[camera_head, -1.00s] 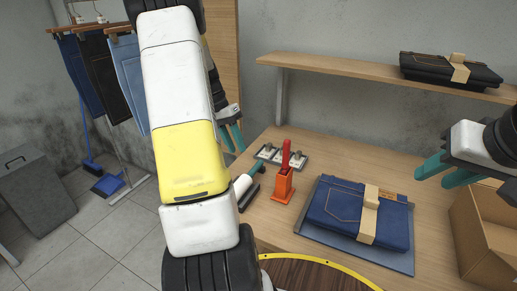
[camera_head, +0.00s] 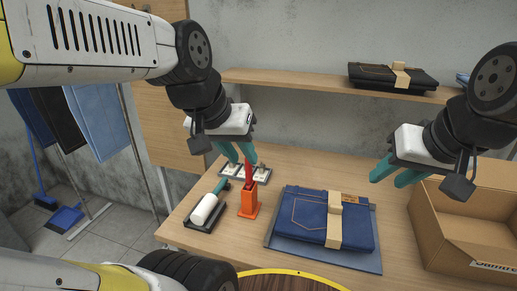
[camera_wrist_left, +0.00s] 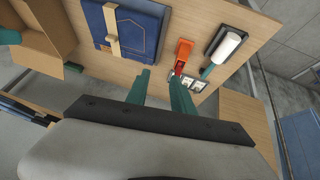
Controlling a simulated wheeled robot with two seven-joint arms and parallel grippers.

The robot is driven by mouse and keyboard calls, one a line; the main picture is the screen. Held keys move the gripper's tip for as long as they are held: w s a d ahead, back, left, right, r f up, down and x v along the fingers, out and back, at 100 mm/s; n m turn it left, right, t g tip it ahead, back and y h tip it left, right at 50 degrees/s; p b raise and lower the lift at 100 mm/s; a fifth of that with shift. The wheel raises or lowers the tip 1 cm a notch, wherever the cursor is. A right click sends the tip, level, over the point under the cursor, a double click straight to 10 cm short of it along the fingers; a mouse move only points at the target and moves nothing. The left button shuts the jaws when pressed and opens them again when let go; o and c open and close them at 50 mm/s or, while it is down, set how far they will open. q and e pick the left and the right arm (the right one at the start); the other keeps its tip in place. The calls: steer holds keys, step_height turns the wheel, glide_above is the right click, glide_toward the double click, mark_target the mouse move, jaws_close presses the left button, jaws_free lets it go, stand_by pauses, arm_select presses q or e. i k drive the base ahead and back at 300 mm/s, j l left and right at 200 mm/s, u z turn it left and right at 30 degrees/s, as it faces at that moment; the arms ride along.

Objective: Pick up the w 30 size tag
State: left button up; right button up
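The size tags appear to be the small pale pieces on a flat tray (camera_head: 262,173) at the back left of the table. They are too small to read, so I cannot tell which is w 30. The tray also shows in the left wrist view (camera_wrist_left: 198,86), just beyond a fingertip. My right gripper (camera_head: 394,177) is open and empty in the air, right of the folded jeans.
An orange holder (camera_head: 248,205) with a red tool stands just in front of the tray. A white roller (camera_head: 205,210) lies left of it. Folded blue jeans (camera_head: 305,215) lie on a mat in mid-table. A cardboard box (camera_head: 440,235) is at right. A shelf (camera_head: 300,83) runs behind.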

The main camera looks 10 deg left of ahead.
mark_target(260, 174)
steer(key=k+j, duration=0.15)
steer(key=k+j+u, duration=0.1)
steer(key=j, duration=0.35)
steer(key=k+j, duration=0.15)
steer(key=j, duration=0.25)
steer(key=k+j+u, duration=0.15)
steer(key=j, duration=0.3)
steer(key=i+j+u, duration=0.2)
steer(key=i+j, duration=0.65)
steer(key=i, duration=0.1)
